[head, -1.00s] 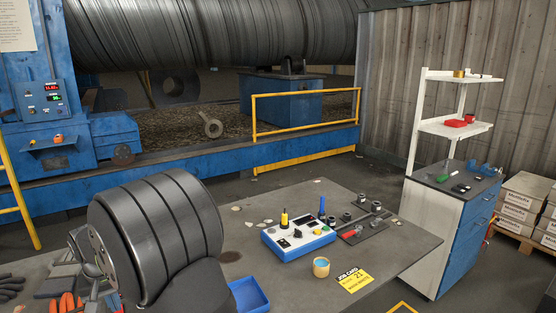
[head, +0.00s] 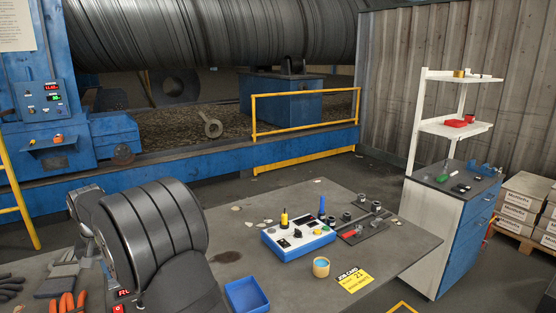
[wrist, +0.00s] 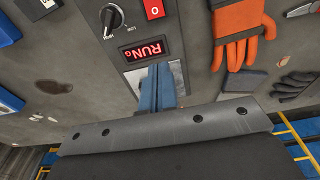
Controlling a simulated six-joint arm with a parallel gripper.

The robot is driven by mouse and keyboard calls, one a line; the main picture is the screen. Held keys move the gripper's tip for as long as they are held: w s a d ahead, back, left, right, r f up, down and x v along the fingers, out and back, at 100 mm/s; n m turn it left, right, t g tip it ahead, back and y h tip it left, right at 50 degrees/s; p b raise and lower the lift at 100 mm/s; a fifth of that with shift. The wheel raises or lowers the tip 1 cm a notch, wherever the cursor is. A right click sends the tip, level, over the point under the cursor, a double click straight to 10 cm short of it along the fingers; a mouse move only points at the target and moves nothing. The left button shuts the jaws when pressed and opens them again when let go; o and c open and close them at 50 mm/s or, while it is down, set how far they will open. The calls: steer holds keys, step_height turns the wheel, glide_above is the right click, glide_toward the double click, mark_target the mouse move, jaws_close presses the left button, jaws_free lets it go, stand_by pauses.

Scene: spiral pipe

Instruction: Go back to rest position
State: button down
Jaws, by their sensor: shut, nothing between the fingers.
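My gripper (wrist: 161,72) shows in the wrist view as two blue fingers lying together, shut and empty. They appear over a pale metal plate (wrist: 174,77) beside a red "RUN" display (wrist: 147,49). Whether they touch the plate I cannot tell. In the head view my dark, rounded arm fills the lower left of the table, and I cannot make out the fingers there. The workbench (head: 330,200) lies under and to the right of my arm.
In the head view, a blue tray (head: 246,296), a control box (head: 298,239), a paint tin (head: 321,267) and a yellow job card (head: 355,279) stand right of my arm. Orange gloves (wrist: 240,38), a grey cloth (wrist: 240,82) and a knob (wrist: 110,18) show in the wrist view.

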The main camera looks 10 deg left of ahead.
steer(key=shift+h, duration=0.3)
steer(key=w+a+f, duration=0.1)
steer(key=w, duration=0.1)
steer(key=w+a+f, duration=0.1)
steer(key=w, duration=0.1)
steer(key=w+a+f, duration=0.1)
steer(key=w+a, duration=0.1)
steer(key=shift+w+f, duration=0.3)
steer(key=shift+w+a+f+g, duration=0.15)
steer(key=shift+w+f, duration=0.1)
steer(key=shift+w, duration=0.15)
steer(key=shift+w+a+f+g, duration=0.1)
steer(key=shift+w+f+g, duration=0.05)
steer(key=shift+w+f, duration=0.15)
